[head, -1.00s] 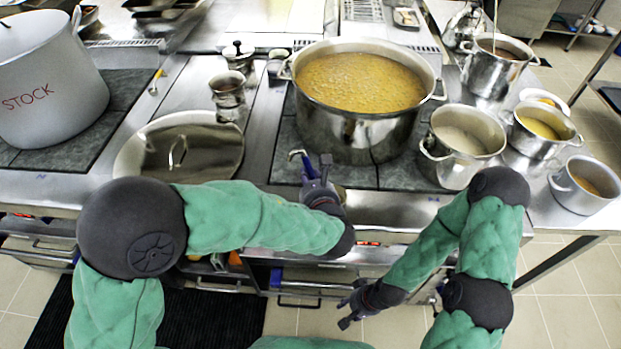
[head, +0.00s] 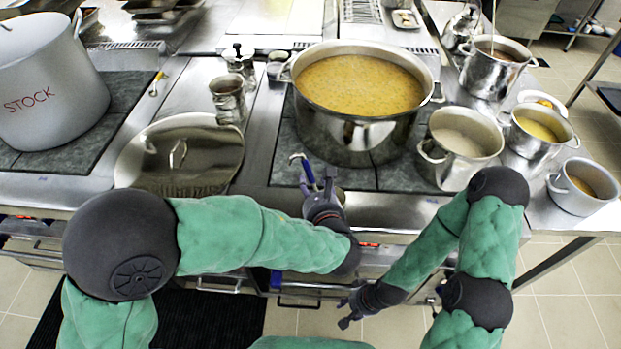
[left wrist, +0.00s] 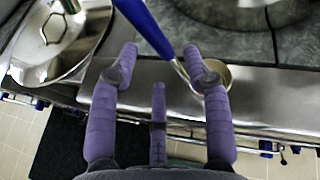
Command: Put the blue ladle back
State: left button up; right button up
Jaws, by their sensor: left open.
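The blue ladle shows its hooked blue handle (head: 304,166) in the head view, in front of the big soup pot near the stove's front edge. In the left wrist view the blue handle (left wrist: 147,27) slants down to a metal bowl (left wrist: 218,76) by the front edge. My left gripper (head: 319,181) is open around or just beside the handle; its fingers (left wrist: 160,52) stand apart with the handle crossing between their tips in the picture. I cannot tell whether they touch it. My right gripper (head: 346,312) hangs low in front of the counter, open and empty.
The large soup pot (head: 350,135) stands right behind the ladle. A steel lid (head: 200,180) lies to the left, the STOCK pot (head: 50,100) further left. Smaller pots, including a near one (head: 460,170), stand at right. Drawers and handles line the counter front.

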pick_arm(q)
jog(key=p+v, duration=0.2)
jog(key=v, duration=0.5)
jog(key=s+a+f+n+g+h, duration=0.1)
jog(key=s+a+f+n+g, duration=0.1)
jog(key=s+f+n+g, duration=0.45)
jog(key=s+a+f+n+g+h, duration=0.1)
jog(key=s+a+f+n+g, duration=0.15)
jog(key=f, duration=0.75)
jog(key=s+a+f+n+g+h, duration=0.1)
jog(key=s+a+f+n+g, duration=0.1)
jog(key=s+f+n+g, duration=0.5)
jog(key=w+a+f+n+t+h, duration=0.1)
jog(key=w+f+n+h, duration=0.1)
jog(key=f+n, duration=0.4)
jog(key=w+a+f+n+t+h, duration=0.1)
jog(key=w+f+n+t+h, duration=0.1)
jog(key=f+n, duration=0.5)
jog(key=n, duration=0.3)
jog(key=shift+w+a+h, duration=0.2)
jog(key=shift+a+h, duration=0.1)
jog(key=shift+h, duration=0.1)
